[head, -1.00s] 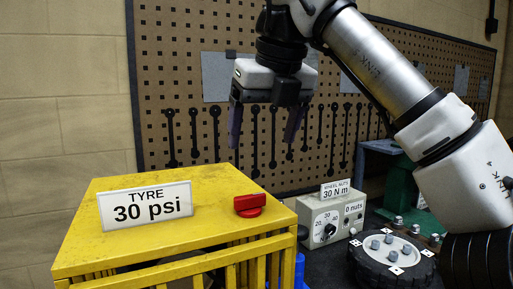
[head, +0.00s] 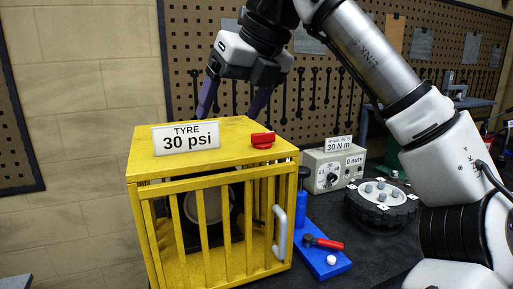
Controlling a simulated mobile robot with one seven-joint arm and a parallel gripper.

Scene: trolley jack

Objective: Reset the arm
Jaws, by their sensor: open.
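My gripper (head: 234,103) is open and empty in the head view. Its two dark purple fingers point down, above and behind the yellow cage (head: 208,182). My arm reaches in from the right and bends down to the gripper. The fingertips appear close to the cage's far top edge, but I cannot tell the exact gap.
The cage carries a "TYRE 30 psi" sign (head: 187,138) and a red knob (head: 263,139); its barred door has a white handle (head: 280,232). Right of it are a blue tool stand (head: 318,262), a "30 N m" box (head: 312,172) and a wheel (head: 381,217). A pegboard (head: 300,100) stands behind.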

